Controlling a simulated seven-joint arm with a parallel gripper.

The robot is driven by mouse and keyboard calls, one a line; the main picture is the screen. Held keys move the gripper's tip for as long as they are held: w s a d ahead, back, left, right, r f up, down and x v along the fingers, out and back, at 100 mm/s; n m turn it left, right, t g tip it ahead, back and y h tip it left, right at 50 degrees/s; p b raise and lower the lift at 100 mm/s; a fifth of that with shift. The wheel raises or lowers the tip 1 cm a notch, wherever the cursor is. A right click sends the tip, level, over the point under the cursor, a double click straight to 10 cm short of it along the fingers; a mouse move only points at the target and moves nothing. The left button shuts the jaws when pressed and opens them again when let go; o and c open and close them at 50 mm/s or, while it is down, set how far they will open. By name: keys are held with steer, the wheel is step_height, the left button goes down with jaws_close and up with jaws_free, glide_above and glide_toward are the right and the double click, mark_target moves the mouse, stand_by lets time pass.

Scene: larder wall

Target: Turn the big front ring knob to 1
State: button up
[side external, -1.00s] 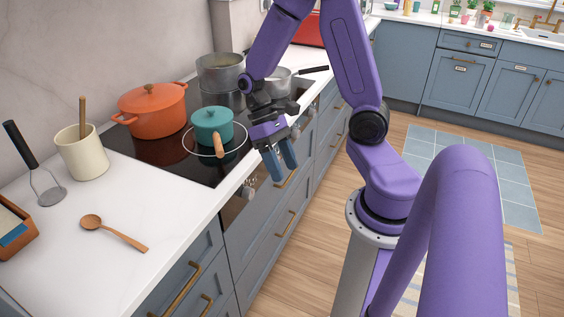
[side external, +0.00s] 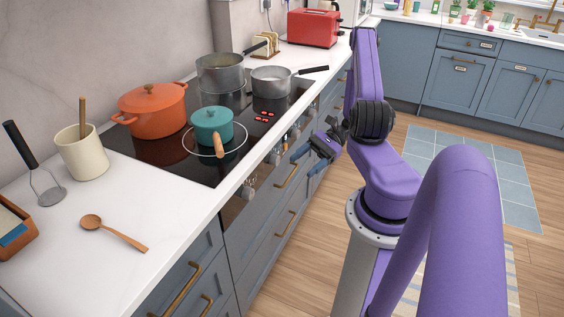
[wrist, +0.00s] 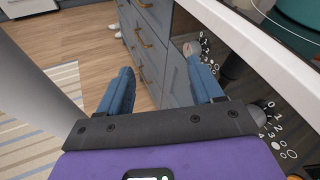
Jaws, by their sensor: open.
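Several grey knobs sit on the dark front panel of the hob. In the side view one knob (side external: 248,192) is nearest the camera and another (side external: 273,157) is farther along the row. In the wrist view a knob (wrist: 258,112) at right has a printed number scale and small ring symbols beside it; another knob (wrist: 192,48) is farther off. I cannot tell which belongs to the big front ring, nor read their settings. My gripper (side external: 303,165) is open and empty, in front of the panel and apart from the knobs. Its two fingers (wrist: 160,68) are spread in the wrist view.
The black hob (side external: 160,155) carries a teal pot (side external: 212,126) on a white-outlined ring, an orange pot (side external: 152,108) and two grey pans. Small red lights glow on the hob. Drawers with brass handles (side external: 288,174) lie below. The floor to the right is open.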

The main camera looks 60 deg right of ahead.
steer(key=s+d+f+m+t+h, duration=0.65)
steer(key=m+t+h, duration=0.45)
steer(key=m, duration=0.3)
steer(key=m+h, duration=0.2)
glide_toward(278, 160)
steer(key=shift+t, duration=0.4)
steer(key=w, duration=0.5)
steer(key=w+f, duration=0.1)
steer(key=w, duration=0.2)
steer(key=shift+w, duration=0.3)
steer(key=c, duration=1.1)
